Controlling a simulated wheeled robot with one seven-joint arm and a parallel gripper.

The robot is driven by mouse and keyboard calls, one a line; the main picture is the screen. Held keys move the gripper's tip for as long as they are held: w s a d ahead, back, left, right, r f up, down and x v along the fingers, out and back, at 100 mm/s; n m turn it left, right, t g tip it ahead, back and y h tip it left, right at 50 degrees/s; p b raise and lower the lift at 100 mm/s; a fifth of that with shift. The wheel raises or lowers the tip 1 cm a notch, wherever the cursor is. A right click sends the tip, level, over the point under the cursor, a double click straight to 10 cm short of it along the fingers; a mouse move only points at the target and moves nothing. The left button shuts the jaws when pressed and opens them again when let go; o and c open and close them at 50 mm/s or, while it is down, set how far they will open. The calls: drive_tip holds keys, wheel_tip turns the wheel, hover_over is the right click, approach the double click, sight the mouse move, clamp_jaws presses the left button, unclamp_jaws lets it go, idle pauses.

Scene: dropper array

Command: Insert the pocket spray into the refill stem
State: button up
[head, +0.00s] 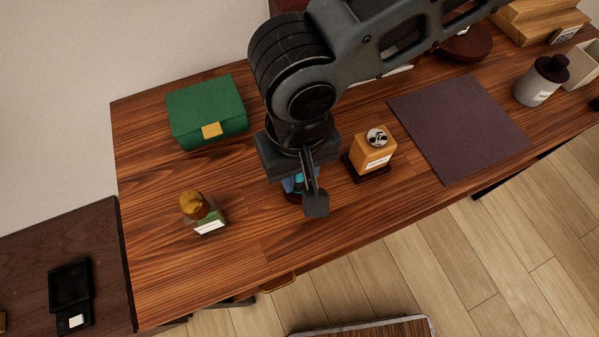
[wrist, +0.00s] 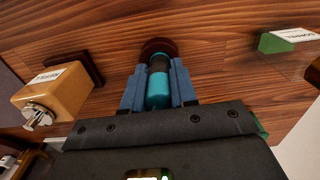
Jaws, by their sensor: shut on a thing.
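The pocket spray (wrist: 158,88) is a small teal cylinder with a dark band; a bit of teal also shows in the head view (head: 299,181). My gripper (wrist: 157,76) has its two blue fingers shut on the spray's sides. A dark red round piece (wrist: 158,47) lies just beyond the spray's far end; I cannot tell whether they touch. An amber block-shaped bottle (head: 373,155) with a silver metal top (head: 377,137) stands on a dark base, right of my gripper (head: 300,187) in the head view.
A green box (head: 207,110) stands at the back left. A purple mat (head: 458,128) and a grey jar (head: 540,82) are to the right. The table's front edge is close to my gripper.

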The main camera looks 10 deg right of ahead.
clamp_jaws()
drive_tip(key=shift+r+p, duration=2.4)
drive_tip(key=shift+r, duration=0.1)
